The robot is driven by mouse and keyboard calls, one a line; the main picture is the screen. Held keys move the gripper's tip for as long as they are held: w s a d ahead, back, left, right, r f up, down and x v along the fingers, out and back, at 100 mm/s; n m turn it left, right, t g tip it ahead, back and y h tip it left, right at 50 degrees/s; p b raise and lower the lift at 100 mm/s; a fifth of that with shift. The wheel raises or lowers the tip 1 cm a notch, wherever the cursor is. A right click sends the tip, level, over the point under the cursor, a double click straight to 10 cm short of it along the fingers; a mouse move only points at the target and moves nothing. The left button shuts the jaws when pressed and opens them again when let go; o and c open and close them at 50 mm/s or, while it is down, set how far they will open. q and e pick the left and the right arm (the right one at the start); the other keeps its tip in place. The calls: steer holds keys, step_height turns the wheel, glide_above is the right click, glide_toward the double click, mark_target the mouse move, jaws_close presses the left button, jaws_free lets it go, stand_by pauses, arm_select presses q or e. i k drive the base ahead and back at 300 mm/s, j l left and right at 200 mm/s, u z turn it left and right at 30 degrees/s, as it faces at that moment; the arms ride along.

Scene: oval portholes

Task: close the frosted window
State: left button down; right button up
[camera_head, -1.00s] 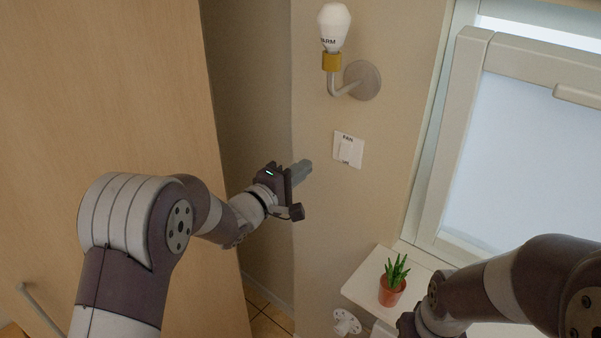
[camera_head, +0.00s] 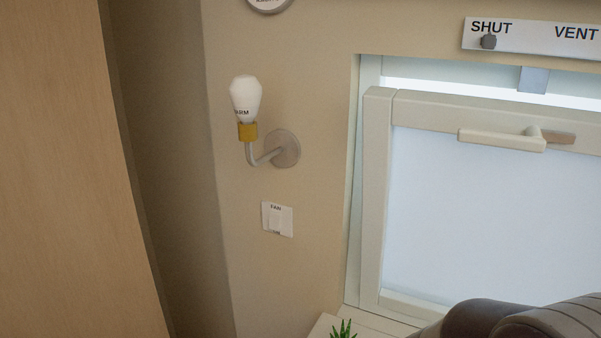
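The frosted window (camera_head: 465,215) is at the right in the head view, a pale pane in a beige frame. Its sash (camera_head: 378,190) is tilted open at the top, with a bright gap above the top rail. A beige handle (camera_head: 503,139) sits on the top rail. A grey stay (camera_head: 533,80) shows above the rail in the gap. Part of my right arm covers the window's lower right corner. Neither gripper is in view.
A label plate (camera_head: 535,38) reading SHUT and VENT, with a dark knob (camera_head: 488,41) under SHUT, is above the window. A wall lamp (camera_head: 246,105) and a FAN switch (camera_head: 277,219) are left of it. A plant (camera_head: 343,329) stands on the sill below.

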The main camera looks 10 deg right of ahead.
mark_target(447, 222)
steer(key=z, duration=1.6)
steer(key=k+j+u, duration=0.1)
steer(key=j+u, duration=0.25)
steer(key=l, duration=0.1)
